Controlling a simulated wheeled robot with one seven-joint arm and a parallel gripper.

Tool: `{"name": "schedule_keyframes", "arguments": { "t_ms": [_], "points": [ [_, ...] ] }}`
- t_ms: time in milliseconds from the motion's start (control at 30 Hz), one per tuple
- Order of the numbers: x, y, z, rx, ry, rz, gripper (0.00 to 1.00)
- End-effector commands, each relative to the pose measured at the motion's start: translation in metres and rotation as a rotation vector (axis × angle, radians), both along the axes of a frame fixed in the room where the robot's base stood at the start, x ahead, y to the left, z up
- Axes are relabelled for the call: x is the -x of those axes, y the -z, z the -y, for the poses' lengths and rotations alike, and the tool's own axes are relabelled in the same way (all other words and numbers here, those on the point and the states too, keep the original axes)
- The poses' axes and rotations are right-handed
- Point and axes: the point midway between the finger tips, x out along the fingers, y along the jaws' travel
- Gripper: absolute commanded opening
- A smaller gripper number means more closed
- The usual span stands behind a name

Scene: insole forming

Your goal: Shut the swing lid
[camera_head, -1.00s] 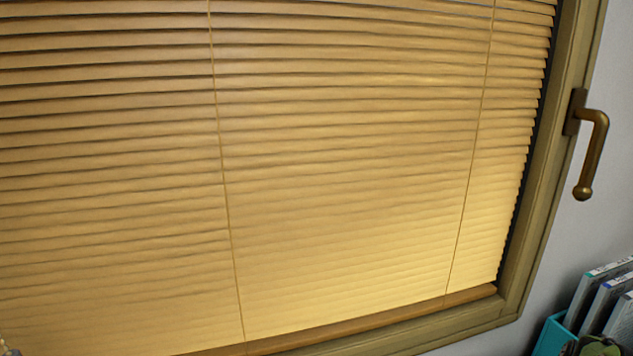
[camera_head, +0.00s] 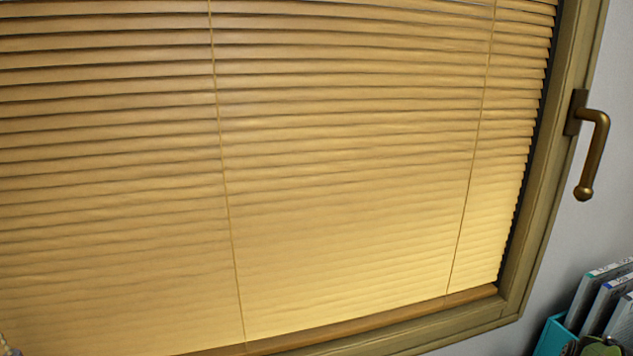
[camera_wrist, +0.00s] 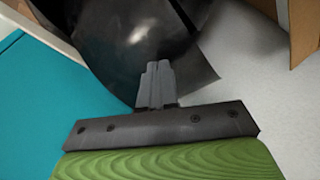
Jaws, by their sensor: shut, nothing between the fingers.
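In the wrist view, my gripper (camera_wrist: 157,84) is shut, its two grey fingers together with nothing between them. A dark, glossy, curved piece (camera_wrist: 120,45) fills the top middle, right behind the fingertips. It may be the swing lid, but I cannot tell for sure, and its hinge and full outline do not show. I cannot tell whether the fingertips touch it. The head view shows neither my gripper nor any lid that I can make out.
In the wrist view, a teal surface (camera_wrist: 40,105) lies at left and a pale grey one (camera_wrist: 250,75) at right. A brown panel (camera_wrist: 304,30) stands at top right. The head view shows a window blind (camera_head: 300,180), a window handle (camera_head: 592,150) and a teal file holder (camera_head: 555,336).

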Motion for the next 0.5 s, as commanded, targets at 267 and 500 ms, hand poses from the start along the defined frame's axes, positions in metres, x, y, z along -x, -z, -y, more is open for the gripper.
{"name": "schedule_keyframes", "arguments": {
  "t_ms": [267, 500],
  "points": [
    [0.0, 0.006, 0.0, 0.0, 0.0, 0.0, 0.0],
    [0.0, 0.016, 0.0, 0.0, 0.0, 0.0, 0.0]
  ]
}}
